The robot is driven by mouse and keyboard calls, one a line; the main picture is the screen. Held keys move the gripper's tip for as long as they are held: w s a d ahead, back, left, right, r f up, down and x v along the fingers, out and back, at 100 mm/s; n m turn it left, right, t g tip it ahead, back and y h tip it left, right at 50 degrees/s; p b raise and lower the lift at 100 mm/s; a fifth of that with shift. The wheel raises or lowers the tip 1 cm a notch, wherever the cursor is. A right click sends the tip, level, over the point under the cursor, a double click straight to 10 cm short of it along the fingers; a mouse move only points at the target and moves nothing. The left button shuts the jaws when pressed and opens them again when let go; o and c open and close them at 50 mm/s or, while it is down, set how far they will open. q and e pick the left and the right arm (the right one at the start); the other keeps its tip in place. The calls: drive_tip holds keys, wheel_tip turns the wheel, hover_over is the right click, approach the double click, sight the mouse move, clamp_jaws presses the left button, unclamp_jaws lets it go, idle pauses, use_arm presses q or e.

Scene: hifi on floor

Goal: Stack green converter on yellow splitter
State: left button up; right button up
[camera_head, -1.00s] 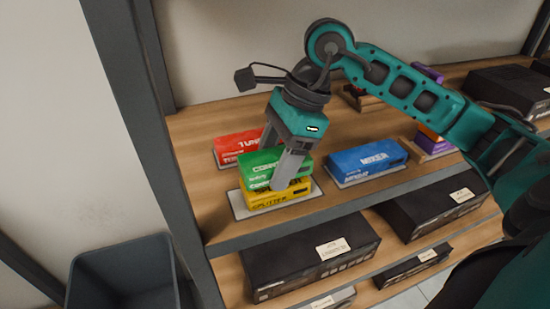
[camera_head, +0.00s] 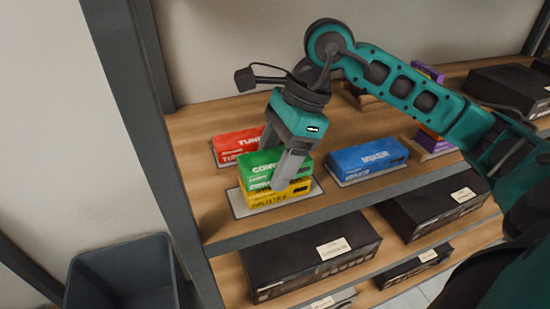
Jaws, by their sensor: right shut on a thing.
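The green converter (camera_head: 260,167) is a box with white lettering, on top of the yellow splitter (camera_head: 265,197) in the head view. The splitter sits on a light pad on the wooden shelf. My right gripper (camera_head: 284,178) reaches down over the boxes and is shut on the green converter, its near finger along the converter's right front. The two boxes look touching and roughly aligned. My left gripper is not in view.
A red tuner box (camera_head: 237,146) stands close behind on the left, and a blue mixer box (camera_head: 367,160) to the right. A grey shelf post (camera_head: 135,130) bounds the left. Black devices (camera_head: 310,255) fill the shelf below.

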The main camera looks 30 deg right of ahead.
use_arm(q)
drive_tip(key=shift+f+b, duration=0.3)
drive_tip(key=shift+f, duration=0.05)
use_arm(e)
drive_tip(key=shift+f, duration=0.3)
drive_tip(key=o, duration=1.3)
drive_tip(key=shift+c, duration=0.2)
drive_tip(key=shift+v, duration=0.85)
drive_tip(key=v, duration=0.6)
drive_tip(key=shift+f+p, duration=0.1)
drive_tip(key=shift+p, duration=0.25)
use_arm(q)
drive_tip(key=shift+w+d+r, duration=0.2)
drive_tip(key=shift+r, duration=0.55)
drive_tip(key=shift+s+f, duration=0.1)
